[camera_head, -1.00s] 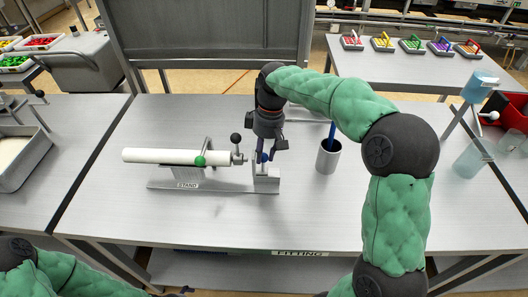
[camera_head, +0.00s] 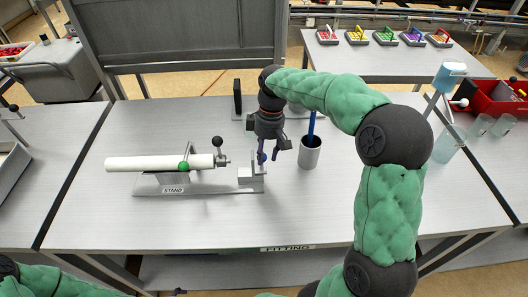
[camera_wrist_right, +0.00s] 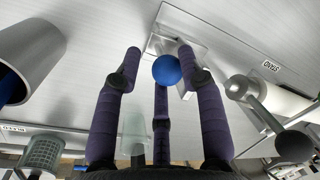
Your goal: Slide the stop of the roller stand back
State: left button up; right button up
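The roller stand (camera_head: 205,191) lies on the table with a white roller (camera_head: 150,163) on it. A green knob (camera_head: 183,166) and a black-balled lever (camera_head: 218,142) sit near the roller's right end. The stop, a grey block (camera_head: 246,184), stands at the stand's right end. Its blue ball (camera_wrist_right: 167,70) shows between my right gripper's fingers. My right gripper (camera_head: 268,153) points down over the stop, fingers apart around the ball; the right finger in the wrist view looks close to or touching it. Only a dark tip of my left gripper (camera_head: 178,291) seems to show at the bottom edge.
A grey cup (camera_head: 310,153) with a blue rod stands just right of my right gripper. A black upright piece (camera_head: 238,98) stands behind. Clear cups (camera_head: 480,125) and a red bin (camera_head: 500,98) are at the far right. The table's front is clear.

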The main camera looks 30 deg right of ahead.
jog(key=shift+w+r, duration=0.1)
jog(key=shift+r, duration=0.15)
notch_tip(320, 180, up, 11)
jog(key=d, duration=0.2)
jog(key=shift+w, duration=0.4)
jog(key=shift+r, duration=0.1)
